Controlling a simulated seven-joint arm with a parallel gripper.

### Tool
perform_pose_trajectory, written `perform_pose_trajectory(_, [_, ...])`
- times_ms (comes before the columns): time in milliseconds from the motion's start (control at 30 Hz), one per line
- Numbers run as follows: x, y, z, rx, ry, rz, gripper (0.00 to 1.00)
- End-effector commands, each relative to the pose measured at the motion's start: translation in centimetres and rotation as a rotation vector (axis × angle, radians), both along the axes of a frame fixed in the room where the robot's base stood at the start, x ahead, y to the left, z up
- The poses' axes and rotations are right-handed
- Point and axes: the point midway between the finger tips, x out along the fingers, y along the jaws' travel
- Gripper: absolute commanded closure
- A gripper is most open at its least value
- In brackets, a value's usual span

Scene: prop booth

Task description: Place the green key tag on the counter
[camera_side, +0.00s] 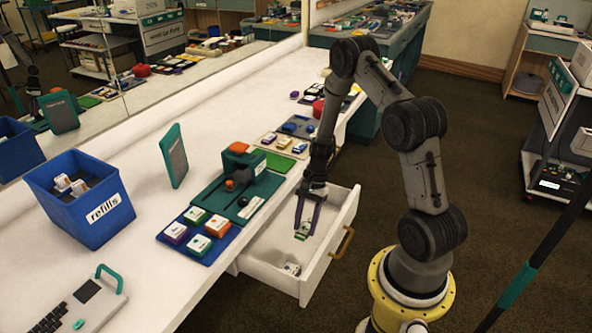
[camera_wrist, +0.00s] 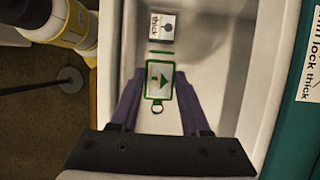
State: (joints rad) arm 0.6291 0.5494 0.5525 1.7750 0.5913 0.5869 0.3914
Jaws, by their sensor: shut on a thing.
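The green key tag, a white card with a green border, a green arrow and a ring, is between the purple fingers of my gripper in the wrist view (camera_wrist: 160,78). It also shows small in the side view (camera_side: 303,231), low between the fingertips. My gripper (camera_side: 308,222) points down into the open white drawer (camera_side: 318,268) and is shut on the tag. In the wrist view the fingers (camera_wrist: 160,75) flank the tag's two sides. I cannot tell whether the tag touches the drawer floor. The white counter (camera_side: 140,270) lies left of the drawer, above it.
On the counter are a blue refills bin (camera_side: 80,215), a blue tray of colored blocks (camera_side: 195,250), a green mat with tools (camera_side: 215,197) and an upright teal-framed panel (camera_side: 173,157). Bare counter lies around the bin.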

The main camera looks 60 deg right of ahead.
Motion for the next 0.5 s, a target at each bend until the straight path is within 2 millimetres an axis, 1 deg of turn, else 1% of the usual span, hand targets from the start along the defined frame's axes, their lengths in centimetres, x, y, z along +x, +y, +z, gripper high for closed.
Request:
perform_pose_trajectory(67, [0.3, 0.3, 0.3, -0.001, -0.002, 0.027, 1.0])
perform_pose_trajectory(167, [1.2, 1.2, 0.8, -0.002, -0.003, 0.127, 1.0])
perform_pose_trajectory(267, [2.7, 3.0, 1.8, -0.004, -0.004, 0.31, 1.0])
perform_pose_trajectory(400, [4.7, 6.0, 3.8, -0.004, -0.002, 0.642, 1.0])
perform_pose_trajectory(500, [5.7, 7.8, 5.1, -0.004, -0.003, 0.845, 1.0])
